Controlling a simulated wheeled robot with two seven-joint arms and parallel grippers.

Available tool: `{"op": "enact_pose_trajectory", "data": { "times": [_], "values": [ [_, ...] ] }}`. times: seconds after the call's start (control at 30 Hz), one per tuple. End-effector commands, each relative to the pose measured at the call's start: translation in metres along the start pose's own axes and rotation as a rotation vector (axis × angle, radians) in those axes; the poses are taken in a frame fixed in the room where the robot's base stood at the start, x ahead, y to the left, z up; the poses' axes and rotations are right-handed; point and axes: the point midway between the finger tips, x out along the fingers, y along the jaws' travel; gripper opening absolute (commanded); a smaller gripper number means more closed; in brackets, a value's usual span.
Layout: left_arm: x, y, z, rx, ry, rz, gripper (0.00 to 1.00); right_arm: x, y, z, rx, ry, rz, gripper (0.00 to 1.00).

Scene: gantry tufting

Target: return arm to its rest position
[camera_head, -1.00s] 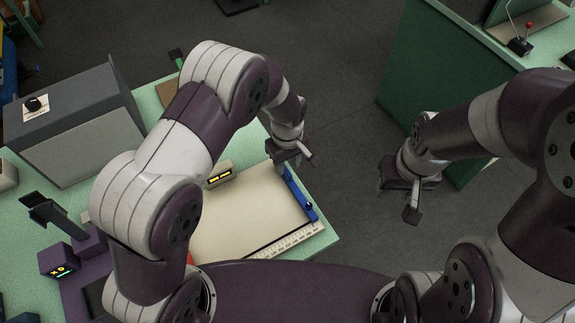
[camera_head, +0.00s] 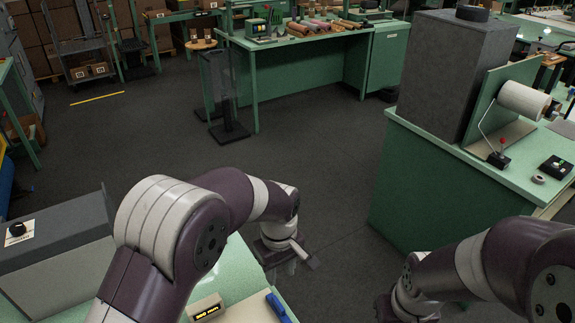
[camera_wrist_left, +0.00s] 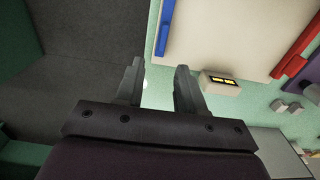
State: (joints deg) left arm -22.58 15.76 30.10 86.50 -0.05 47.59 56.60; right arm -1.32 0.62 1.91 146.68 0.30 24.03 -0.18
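My left arm (camera_head: 168,225) comes in from the left, over the near-left green table. My left gripper (camera_head: 290,262) hangs just past that table's edge, above the dark floor. In the left wrist view its two fingers (camera_wrist_left: 158,85) stand apart with nothing between them. My right arm (camera_head: 490,258) is at the lower right of the head view. Its gripper is at the bottom edge, mostly cut off, and its fingers cannot be made out.
A cream board with a blue strip (camera_wrist_left: 165,28) and a small display box (camera_head: 206,308) are on the near table. A grey box (camera_head: 58,255) stands at left. A green cabinet (camera_head: 425,195) carries a grey block and white roll (camera_head: 522,100) at right. Open floor (camera_head: 330,180) lies between.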

Motion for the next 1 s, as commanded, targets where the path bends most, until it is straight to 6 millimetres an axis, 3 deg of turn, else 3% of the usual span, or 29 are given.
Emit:
{"op": "enact_pose_trajectory", "data": {
  "times": [0.13, 0.2, 0.27, 0.43, 0.5, 0.63, 0.73, 1.0],
  "values": [
    [0.002, 0.003, -0.002, 0.123, 0.014, 0.018, 0.38, 0.000, 0.000, 0.000, 0.000, 0.000, 0.000, 0.43],
    [0.013, -0.011, 0.007, 0.302, 0.010, 0.012, 0.38, 0.000, 0.000, 0.000, 0.000, 0.000, 0.000, 0.43],
    [0.014, -0.035, 0.014, 0.455, 0.014, 0.014, 0.38, 0.000, 0.000, 0.000, 0.000, 0.000, 0.000, 0.43],
    [0.001, -0.120, 0.024, 0.712, 0.053, 0.030, 0.38, 0.000, 0.000, 0.000, 0.000, 0.000, 0.000, 0.43],
    [-0.005, -0.153, 0.031, 0.739, 0.070, 0.032, 0.38, 0.000, 0.000, 0.000, 0.000, 0.000, 0.000, 0.43],
    [-0.016, -0.197, 0.039, 0.655, 0.095, 0.034, 0.38, 0.000, 0.000, 0.000, 0.000, 0.000, 0.000, 0.43],
    [-0.022, -0.201, 0.030, 0.615, 0.119, 0.040, 0.38, 0.000, 0.000, 0.000, 0.000, 0.000, 0.000, 0.43],
    [-0.021, -0.201, 0.031, 0.614, 0.114, 0.039, 0.38, 0.000, 0.000, 0.000, 0.000, 0.000, 0.000, 0.43]
  ]
}}
